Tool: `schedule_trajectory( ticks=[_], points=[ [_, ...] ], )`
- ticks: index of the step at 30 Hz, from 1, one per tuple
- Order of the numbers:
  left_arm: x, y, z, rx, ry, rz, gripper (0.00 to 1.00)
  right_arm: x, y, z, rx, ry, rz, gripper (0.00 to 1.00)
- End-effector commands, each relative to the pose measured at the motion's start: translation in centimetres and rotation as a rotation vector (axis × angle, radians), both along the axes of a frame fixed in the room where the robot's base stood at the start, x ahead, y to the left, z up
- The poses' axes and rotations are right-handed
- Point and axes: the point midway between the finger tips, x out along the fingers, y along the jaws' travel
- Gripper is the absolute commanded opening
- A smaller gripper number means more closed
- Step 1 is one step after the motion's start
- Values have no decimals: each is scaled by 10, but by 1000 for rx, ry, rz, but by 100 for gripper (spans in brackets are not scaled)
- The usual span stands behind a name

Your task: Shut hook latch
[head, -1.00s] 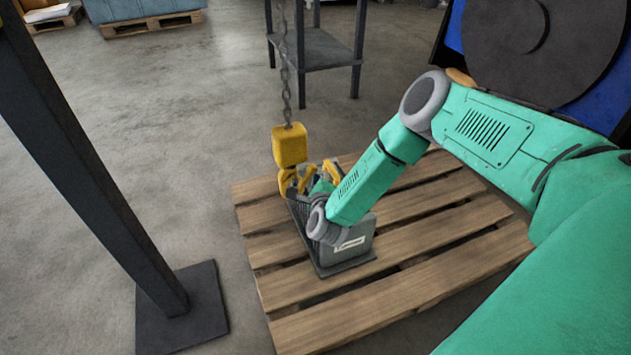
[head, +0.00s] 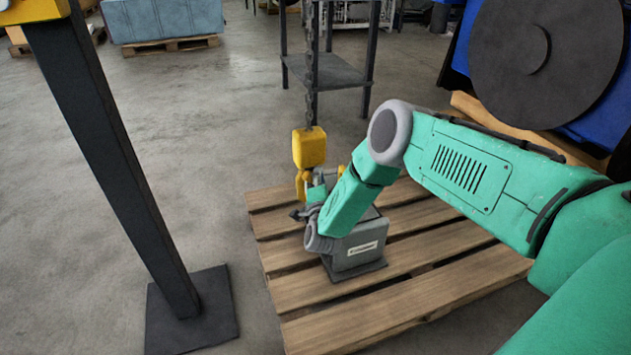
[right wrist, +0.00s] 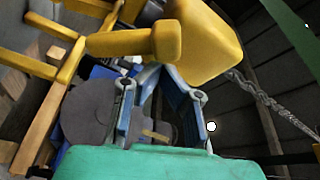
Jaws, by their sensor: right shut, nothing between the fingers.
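The yellow hook block (head: 310,148) hangs from a chain, with its yellow hook (head: 302,186) below it. In the right wrist view the block (right wrist: 208,45) is large and close, and a yellow bar (right wrist: 118,43) sticks out from it to the left. I cannot tell whether that bar is the latch or part of the hook, nor whether the latch is open. My right gripper (head: 299,213) is just below the hook, partly hidden by its own wrist. In the right wrist view its fingers (right wrist: 158,76) are shut and empty, close under the block. My left gripper is out of view.
A grey machine unit (head: 358,247) stands on the wooden pallet (head: 425,270) under my right arm. A dark post (head: 135,185) stands at left. The blue engine with a dark disc (head: 545,50) is at upper right. The chain (head: 311,70) runs up past a metal stand (head: 335,72).

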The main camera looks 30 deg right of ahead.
Motion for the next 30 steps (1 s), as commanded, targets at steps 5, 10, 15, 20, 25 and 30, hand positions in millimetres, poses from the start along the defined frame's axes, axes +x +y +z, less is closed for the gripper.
schedule_trajectory(
  ticks=[5,10,15,20,25,30],
  points=[
    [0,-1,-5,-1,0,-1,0,1,-2,-4,-134,33,0,0],
    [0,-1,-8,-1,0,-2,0,3,6,-3,-242,58,1,0],
    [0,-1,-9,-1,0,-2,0,4,13,-2,-245,57,-1,0],
    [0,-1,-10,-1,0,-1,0,4,15,-2,-243,57,0,0],
    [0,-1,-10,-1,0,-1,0,5,15,-4,-238,58,4,0],
    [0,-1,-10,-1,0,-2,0,5,16,-5,-237,59,5,0]
  ],
)
